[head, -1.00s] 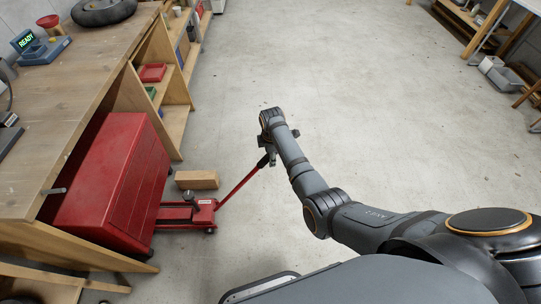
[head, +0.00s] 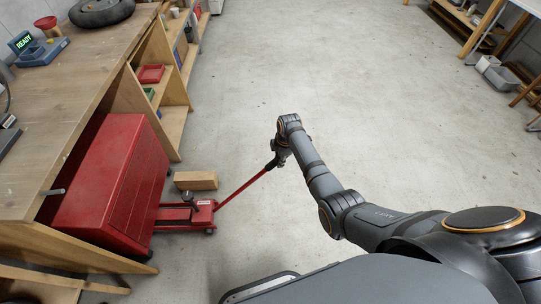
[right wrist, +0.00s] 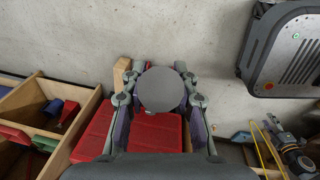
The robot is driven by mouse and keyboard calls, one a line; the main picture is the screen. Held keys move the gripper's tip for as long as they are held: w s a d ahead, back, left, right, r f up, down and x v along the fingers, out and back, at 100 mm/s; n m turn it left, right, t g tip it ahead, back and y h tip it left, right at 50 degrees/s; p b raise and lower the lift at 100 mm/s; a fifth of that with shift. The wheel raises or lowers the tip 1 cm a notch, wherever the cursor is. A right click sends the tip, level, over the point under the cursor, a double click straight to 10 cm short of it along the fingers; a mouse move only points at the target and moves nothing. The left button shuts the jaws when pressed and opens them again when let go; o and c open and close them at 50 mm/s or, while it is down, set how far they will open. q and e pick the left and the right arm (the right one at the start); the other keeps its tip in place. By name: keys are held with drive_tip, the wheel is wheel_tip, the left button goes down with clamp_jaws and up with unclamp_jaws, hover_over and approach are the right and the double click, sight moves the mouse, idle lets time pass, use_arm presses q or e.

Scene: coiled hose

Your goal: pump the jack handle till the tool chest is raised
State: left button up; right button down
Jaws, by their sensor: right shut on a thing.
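The red tool chest (head: 110,185) sits at the left, partly under the workbench, and also shows in the right wrist view (right wrist: 150,135). The red floor jack (head: 203,217) has its front end against or under the chest; that end is hidden. Its red handle (head: 240,189) slants up to the right from the jack. My right gripper (head: 274,162) is shut on the black upper end of the handle. In the right wrist view its fingers stand either side of a round grey disc (right wrist: 161,89), seemingly the handle's end. My left gripper is not in view.
A wooden block (head: 196,180) lies on the floor behind the jack. The wooden workbench (head: 60,75) with shelves runs along the left, with a tire (head: 102,11) on top. The concrete floor right of the handle is clear.

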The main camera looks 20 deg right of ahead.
use_arm(q)
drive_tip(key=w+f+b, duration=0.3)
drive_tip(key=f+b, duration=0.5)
drive_tip(key=b, duration=0.1)
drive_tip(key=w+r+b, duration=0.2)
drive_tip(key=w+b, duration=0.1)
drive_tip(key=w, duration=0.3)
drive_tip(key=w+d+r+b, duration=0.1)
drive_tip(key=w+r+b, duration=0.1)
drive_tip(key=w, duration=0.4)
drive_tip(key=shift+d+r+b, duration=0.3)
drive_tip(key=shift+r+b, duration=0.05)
drive_tip(key=shift+b, duration=0.3)
use_arm(e)
drive_tip(key=s+d+f+y, duration=0.2)
drive_tip(key=d+f, duration=0.5)
drive_tip(key=f, duration=0.1)
drive_tip(key=s+d+f+t+y, duration=0.1)
drive_tip(key=s+d+f+y, duration=0.1)
drive_tip(key=d+f, duration=0.6)
drive_tip(key=shift+s+d+f, duration=0.25)
drive_tip(key=shift+s+f, duration=0.05)
drive_tip(key=shift+f, duration=0.25)
drive_tip(key=c, duration=1)
unclamp_jaws()
drive_tip(key=shift+r, duration=0.1)
drive_tip(key=shift+d, duration=0.1)
